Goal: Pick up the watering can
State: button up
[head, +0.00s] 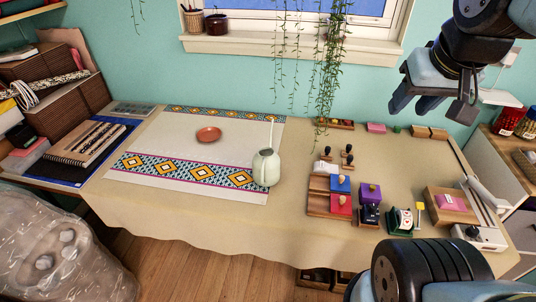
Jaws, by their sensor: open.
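The watering can (267,169) is pale green with a thin upright spout. It stands upright on the table, at the right edge of the patterned runner (165,157). My gripper (432,105) is open and empty at the upper right, in the air above the back right of the table. It is well to the right of the can and apart from it. My arm also shows at the lower right. The can's far side is hidden.
A terracotta saucer (208,134) lies on the runner, left of the can. Several stamps and a wooden tray (319,207) stand to the right. Hanging vines (330,75) trail from the windowsill behind. Cloth between the can and the stamps is bare.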

aim_at(268, 155)
jog(key=u, duration=0.1)
jog(key=k, duration=1.75)
jog(key=u, duration=0.75)
jog(key=i, duration=1.5)
jog(key=z, duration=0.05)
